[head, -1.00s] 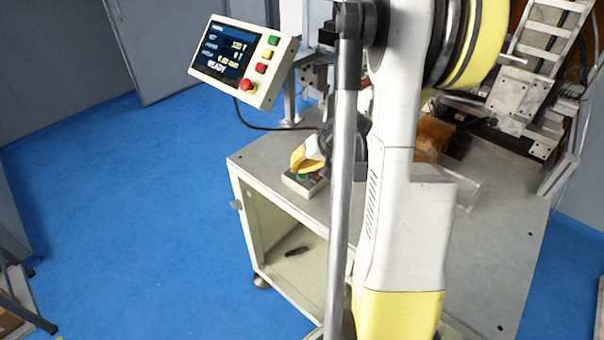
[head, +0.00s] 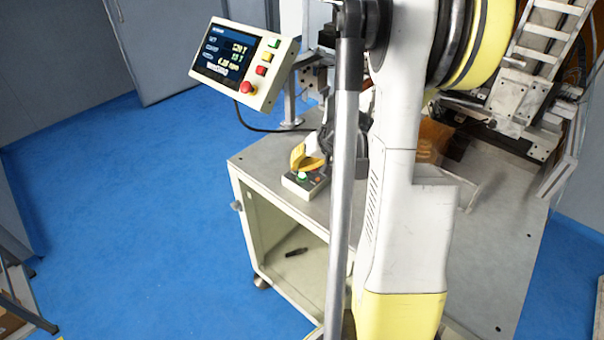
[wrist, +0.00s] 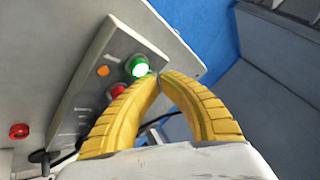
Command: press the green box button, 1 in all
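The button box (head: 296,188) sits on the grey bench top; its green button (head: 303,176) is lit bright. In the wrist view the lit green button (wrist: 138,67) is near the end of the box, with a red button (wrist: 117,90) and a small orange one (wrist: 103,71) by it. My gripper (wrist: 159,76) has its two yellow fingers together with nothing between them. Its tips are just beside the green button; I cannot tell if they touch. In the head view my gripper (head: 305,164) is just above the box, partly hidden by my arm.
A tilted control panel (head: 243,62) with a screen and its own coloured buttons stands at the back left. A red button (wrist: 19,131) shows at the left in the wrist view. The winder (head: 515,95) is at the back right. A dark object lies in the open cabinet.

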